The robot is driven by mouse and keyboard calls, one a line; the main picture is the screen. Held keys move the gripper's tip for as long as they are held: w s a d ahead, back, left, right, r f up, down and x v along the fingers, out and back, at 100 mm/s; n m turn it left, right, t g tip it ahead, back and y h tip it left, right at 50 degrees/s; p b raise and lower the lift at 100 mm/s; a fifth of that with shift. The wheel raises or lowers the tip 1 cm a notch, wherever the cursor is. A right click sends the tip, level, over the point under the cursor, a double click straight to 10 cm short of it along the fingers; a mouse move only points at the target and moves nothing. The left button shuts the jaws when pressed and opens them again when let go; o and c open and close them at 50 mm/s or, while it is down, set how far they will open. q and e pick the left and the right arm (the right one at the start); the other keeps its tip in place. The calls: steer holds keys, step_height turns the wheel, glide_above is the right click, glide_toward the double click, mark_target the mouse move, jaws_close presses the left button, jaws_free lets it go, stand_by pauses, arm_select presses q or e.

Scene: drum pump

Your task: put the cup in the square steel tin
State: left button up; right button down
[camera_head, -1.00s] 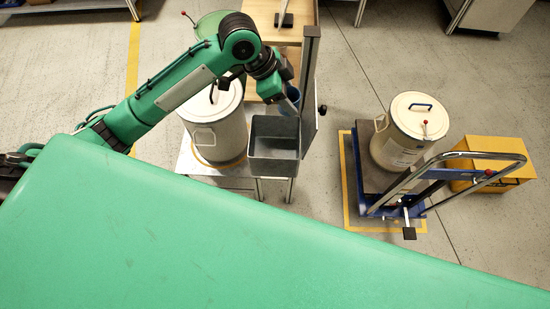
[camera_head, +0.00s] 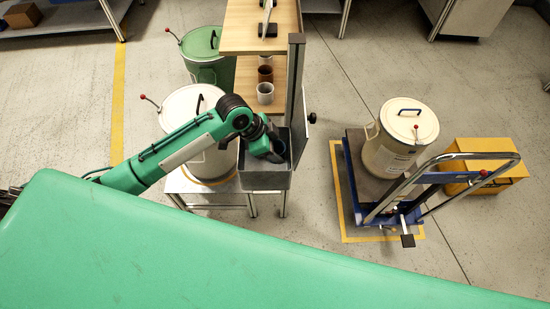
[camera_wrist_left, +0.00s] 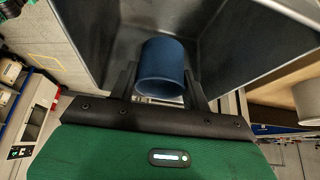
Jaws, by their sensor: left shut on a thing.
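The square steel tin (camera_head: 264,182) is a grey open box at the front of the stand, at the middle of the head view. My left gripper (camera_head: 274,152) is over the tin's opening and hides part of it. In the left wrist view the gripper is shut on the blue cup (camera_wrist_left: 162,66), which sits between its two dark fingers. The tin's grey inner walls (camera_wrist_left: 222,32) show around and behind the cup. I cannot tell whether the cup touches the tin's floor. In the head view the cup is hidden by the gripper. My right gripper is not in view.
A dark upright post (camera_head: 295,95) stands close to the tin's right. Behind is a wooden shelf (camera_head: 245,85) with a white cup (camera_head: 265,93) and a brown cup (camera_head: 265,73). A cream drum (camera_head: 196,100) stands left of the tin. Another drum (camera_head: 402,130) is on a blue trolley at right.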

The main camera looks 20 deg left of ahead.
arm_select(q)
step_height(320, 180, down, 4)
steer(key=shift+r, duration=0.2)
steer(key=shift+f+p, duration=0.65)
steer(key=shift+f, duration=1.3)
steer(key=shift+f, duration=0.1)
steer(key=o, duration=1)
steer(key=shift+o, duration=0.2)
